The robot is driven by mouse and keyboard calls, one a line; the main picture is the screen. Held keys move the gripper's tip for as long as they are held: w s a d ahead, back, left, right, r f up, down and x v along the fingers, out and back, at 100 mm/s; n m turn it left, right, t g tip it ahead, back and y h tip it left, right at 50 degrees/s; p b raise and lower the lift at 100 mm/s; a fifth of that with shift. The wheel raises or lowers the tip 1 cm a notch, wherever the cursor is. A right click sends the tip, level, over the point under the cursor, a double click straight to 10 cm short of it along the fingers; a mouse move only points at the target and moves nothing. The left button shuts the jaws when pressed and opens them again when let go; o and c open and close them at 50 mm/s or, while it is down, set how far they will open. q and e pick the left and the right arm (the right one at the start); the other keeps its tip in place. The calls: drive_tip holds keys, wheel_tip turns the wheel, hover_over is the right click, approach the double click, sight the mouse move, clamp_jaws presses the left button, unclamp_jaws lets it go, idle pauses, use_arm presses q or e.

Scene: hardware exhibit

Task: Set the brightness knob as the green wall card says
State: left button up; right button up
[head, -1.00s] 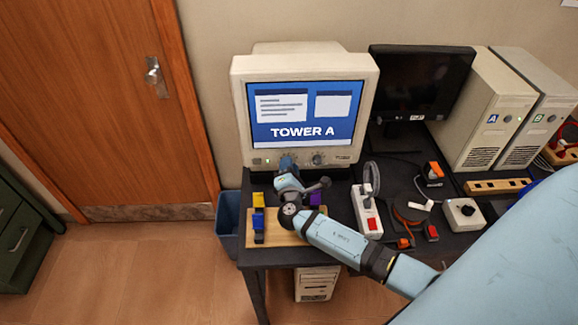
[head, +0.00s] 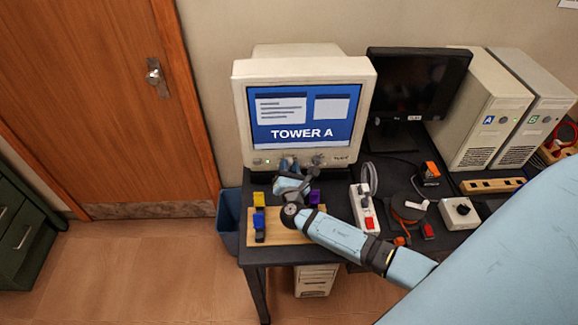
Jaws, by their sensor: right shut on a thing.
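A beige CRT monitor (head: 304,68) stands at the back left of the black table, its blue screen showing "TOWER A". One round knob (head: 318,159) shows on the right of its lower front panel. My right gripper (head: 290,164) is at that panel, just left of this knob. It is shut on another knob there, which the gripper mostly hides, so I cannot read its setting. No knob labels are legible. The green wall card is not in view, and neither is my left gripper.
A wooden board (head: 279,238) with yellow, blue and purple blocks lies under my right arm. A white power strip (head: 364,207) is right of it. A dark monitor (head: 415,80) and towers A (head: 480,110) and B (head: 535,108) stand further right.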

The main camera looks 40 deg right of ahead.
idle(0.4)
drive_tip(key=o, duration=0.9)
drive_tip(key=b+v, duration=0.2)
drive_tip(key=v, duration=1.2)
drive_tip(key=shift+w+b, duration=0.1)
drive_tip(key=shift+b, duration=0.25)
